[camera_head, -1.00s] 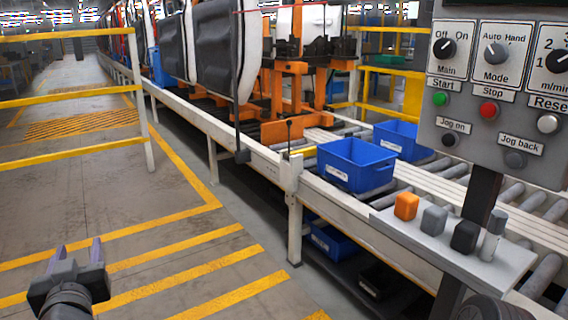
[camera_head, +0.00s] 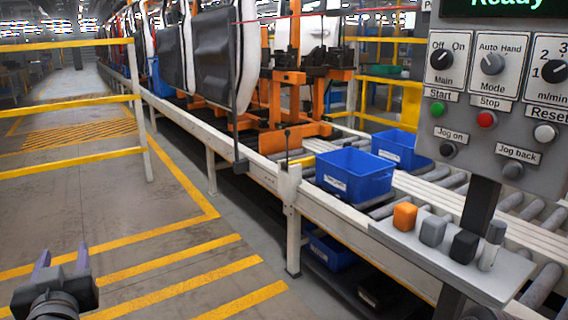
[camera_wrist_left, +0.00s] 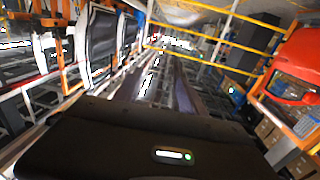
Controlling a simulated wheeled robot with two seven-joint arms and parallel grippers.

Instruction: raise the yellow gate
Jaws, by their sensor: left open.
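A low yellow bar (camera_head: 303,163) lies across the conveyor beside a white post (camera_head: 289,200) with an upright black lever (camera_head: 287,148). It appears to be the gate and looks lowered; the blue bin partly hides its far end. My left gripper (camera_head: 62,258) is open and empty at the lower left, over the striped floor and well apart from the bar. Its two fingers also show in the left wrist view (camera_wrist_left: 158,85), with nothing between them. My right gripper is not in view.
A blue bin (camera_head: 352,178) sits on the rollers just past the bar, with another (camera_head: 402,146) behind. A control panel (camera_head: 497,110) and a shelf (camera_head: 450,262) with small blocks stand at right. Yellow railings (camera_head: 75,103) stand at left. The striped floor is clear.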

